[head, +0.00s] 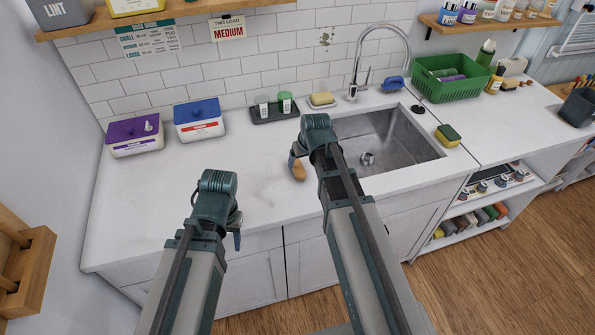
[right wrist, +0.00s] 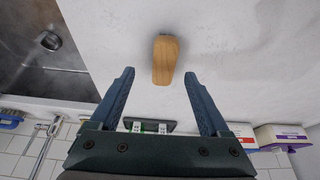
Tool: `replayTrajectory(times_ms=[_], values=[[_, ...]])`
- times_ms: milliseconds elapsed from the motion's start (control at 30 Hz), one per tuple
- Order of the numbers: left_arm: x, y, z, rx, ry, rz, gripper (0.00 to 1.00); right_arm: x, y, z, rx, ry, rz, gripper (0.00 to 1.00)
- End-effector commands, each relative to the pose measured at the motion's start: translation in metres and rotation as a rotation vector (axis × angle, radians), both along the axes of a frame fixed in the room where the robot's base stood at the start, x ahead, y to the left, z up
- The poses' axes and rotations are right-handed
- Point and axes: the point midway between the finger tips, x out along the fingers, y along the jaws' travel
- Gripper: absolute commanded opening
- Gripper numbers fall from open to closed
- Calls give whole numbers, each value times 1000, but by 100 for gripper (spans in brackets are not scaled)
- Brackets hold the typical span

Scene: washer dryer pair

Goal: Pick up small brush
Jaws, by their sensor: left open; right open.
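The small brush (head: 298,171) lies on the white counter left of the sink, with its light wooden back showing and its bristles hidden. In the right wrist view the brush (right wrist: 165,58) lies ahead of my right gripper (right wrist: 159,75), its near end lined up between the two open fingertips. The fingers do not touch it. In the head view my right gripper (head: 294,160) is over the brush and partly hidden by its own wrist. My left gripper (head: 237,240) is near the counter's front edge, open and empty, mostly hidden by its arm.
A steel sink (head: 415,155) with a faucet (head: 357,75) is right of the brush. A purple-lidded box (head: 135,138), a blue-lidded box (head: 199,120) and a dark tray (head: 274,113) stand along the back wall. A sponge (head: 447,135) and green basket (head: 450,78) are at right. The left counter is clear.

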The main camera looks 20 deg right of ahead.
Motion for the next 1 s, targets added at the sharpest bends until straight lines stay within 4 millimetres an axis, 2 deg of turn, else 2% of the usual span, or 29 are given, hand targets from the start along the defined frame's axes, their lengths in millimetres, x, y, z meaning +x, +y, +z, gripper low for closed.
replayTrajectory(times_ms=[333, 667, 1000], values=[[0, 0, -42, 0, 0, 1, 50, 15, 8, -42, 0, 0, 1, 80], [0, 0, -45, 0, 0, 0, 50, 17, 8, -45, 0, 0, 1, 80], [0, 0, -45, 0, 0, 0, 50, 17, 8, -45, 0, 0, 1, 21]])
